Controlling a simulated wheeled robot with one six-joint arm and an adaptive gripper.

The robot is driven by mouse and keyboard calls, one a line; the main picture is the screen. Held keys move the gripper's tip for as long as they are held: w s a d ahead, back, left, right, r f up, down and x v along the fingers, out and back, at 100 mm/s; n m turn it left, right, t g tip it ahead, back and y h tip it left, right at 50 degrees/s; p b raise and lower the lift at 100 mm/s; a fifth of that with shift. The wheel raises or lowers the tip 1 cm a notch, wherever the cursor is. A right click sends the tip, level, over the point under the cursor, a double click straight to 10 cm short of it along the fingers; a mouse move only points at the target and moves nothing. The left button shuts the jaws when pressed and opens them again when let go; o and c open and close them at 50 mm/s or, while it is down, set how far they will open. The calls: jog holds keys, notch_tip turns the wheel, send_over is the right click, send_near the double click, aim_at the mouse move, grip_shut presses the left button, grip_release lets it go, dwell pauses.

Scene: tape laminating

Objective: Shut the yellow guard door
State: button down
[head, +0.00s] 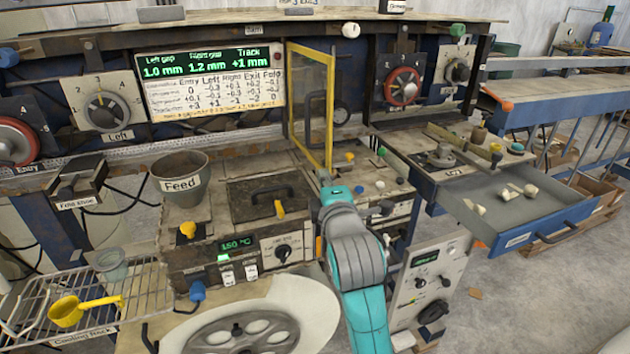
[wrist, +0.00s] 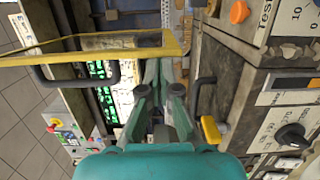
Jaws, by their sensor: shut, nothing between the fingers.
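The yellow guard door (head: 329,110) is a clear panel in a yellow frame. It stands swung out, edge towards me, at the right of the green display in the head view. In the wrist view its yellow frame (wrist: 120,54) crosses the upper left, with its right end close to the fingers. My gripper (head: 324,178) is at the lower front corner of the door, shut and empty. Its fingertips also show in the wrist view (wrist: 160,68). I cannot tell whether they touch the frame.
The Feed pot (head: 181,178) and a hatch with a black handle (head: 268,192) are left of my gripper. Small coloured knobs (head: 358,189) stand on the bench to its right. An open blue drawer (head: 545,222) juts out farther right. A wire rack (head: 130,290) is at lower left.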

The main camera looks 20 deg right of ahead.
jog(key=w+d+y, duration=0.1)
jog(key=d, duration=0.3)
jog(key=w+d+n+y, duration=0.1)
jog(key=d, duration=0.3)
jog(key=w+d+n+y, duration=0.1)
jog(key=d, duration=0.3)
jog(key=shift+d, duration=0.4)
jog(key=w+d, duration=0.3)
jog(key=d, duration=0.1)
jog(key=w+d, duration=0.4)
jog(key=shift+w+d, duration=0.2)
jog(key=shift+d, duration=0.05)
jog(key=shift+w+d, duration=0.65)
jog(key=shift+w, duration=0.2)
